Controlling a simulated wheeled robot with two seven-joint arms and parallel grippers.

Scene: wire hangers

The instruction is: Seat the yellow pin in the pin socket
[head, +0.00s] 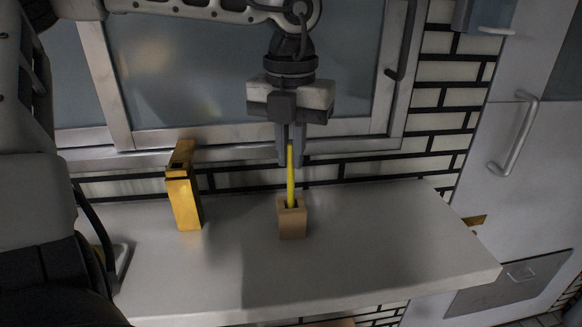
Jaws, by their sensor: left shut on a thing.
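The yellow pin (291,178) is slim and stands nearly upright. My left gripper (291,158) comes down from above and is shut on the pin's upper end. The pin socket is a small tan block (292,220) with a dark opening in its top, standing on the pale counter. The pin's lower end is at this opening and appears to reach into it; how deep it goes is hidden. My right gripper is not in view.
A taller yellow-orange block (184,200) stands on the counter (390,240) to the left of the socket. The counter is clear to the right. A framed window (240,80) and tiled wall rise behind; a grey door with a handle (515,137) is at right.

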